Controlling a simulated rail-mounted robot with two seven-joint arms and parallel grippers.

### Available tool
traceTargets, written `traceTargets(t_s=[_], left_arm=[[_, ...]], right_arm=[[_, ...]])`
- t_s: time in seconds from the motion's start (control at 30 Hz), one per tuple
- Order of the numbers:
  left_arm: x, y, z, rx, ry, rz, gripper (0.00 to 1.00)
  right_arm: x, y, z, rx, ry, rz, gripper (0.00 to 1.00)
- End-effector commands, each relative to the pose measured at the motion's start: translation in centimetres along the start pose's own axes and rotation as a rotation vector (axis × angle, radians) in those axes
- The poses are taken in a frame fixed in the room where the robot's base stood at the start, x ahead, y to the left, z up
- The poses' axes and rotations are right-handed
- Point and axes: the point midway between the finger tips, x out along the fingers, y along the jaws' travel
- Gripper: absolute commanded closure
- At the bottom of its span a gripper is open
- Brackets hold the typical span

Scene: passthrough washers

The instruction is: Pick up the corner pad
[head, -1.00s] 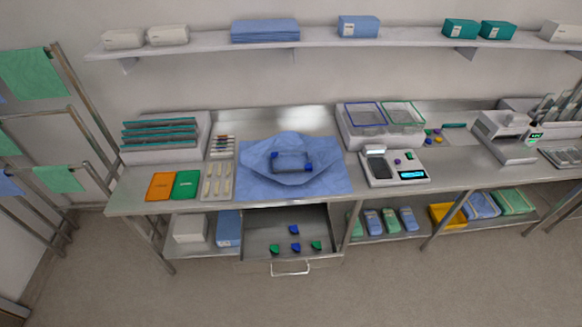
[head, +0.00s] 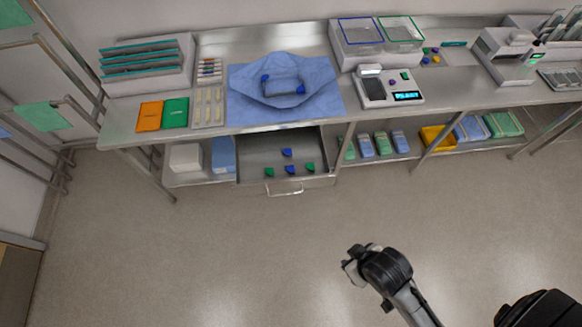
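Several small corner pads lie apart in the open drawer (head: 262,150) under the bench: one blue pad (head: 287,152) further back, another blue pad (head: 290,169) near the front, a green pad (head: 269,172) at left and a green pad (head: 310,167) at right. A grey tray (head: 283,87) sits on a spread blue wrap (head: 240,98) on the bench, with a blue pad (head: 265,78) and another blue pad (head: 300,90) on its corners. My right gripper (head: 352,268) is over the floor in front of the drawer, far from the pads; its fingers are unclear. My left gripper is not in view.
Orange (head: 150,115) and green (head: 175,112) packets and a tray of pale tools (head: 208,107) lie left of the wrap. A scale (head: 388,88) stands to its right. The drawer handle (head: 286,190) projects forward. The floor in front is clear.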

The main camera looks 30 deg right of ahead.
Motion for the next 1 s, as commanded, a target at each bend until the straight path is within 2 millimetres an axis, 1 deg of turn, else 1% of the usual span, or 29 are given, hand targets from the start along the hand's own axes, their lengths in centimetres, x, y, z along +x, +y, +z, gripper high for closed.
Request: traceTargets(t_s=[0.37, 0.77, 1.0], left_arm=[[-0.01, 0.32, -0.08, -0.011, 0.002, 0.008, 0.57], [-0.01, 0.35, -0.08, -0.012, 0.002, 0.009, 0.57], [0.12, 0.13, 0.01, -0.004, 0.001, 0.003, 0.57]], right_arm=[[0.0, 0.0, -0.01, 0.0, 0.0, 0.0, 0.63], [0.0, 0.0, -0.01, 0.0, 0.0, 0.0, 0.26], [0.1, -0.01, -0.15, 0.002, 0.005, -0.001, 0.26]])
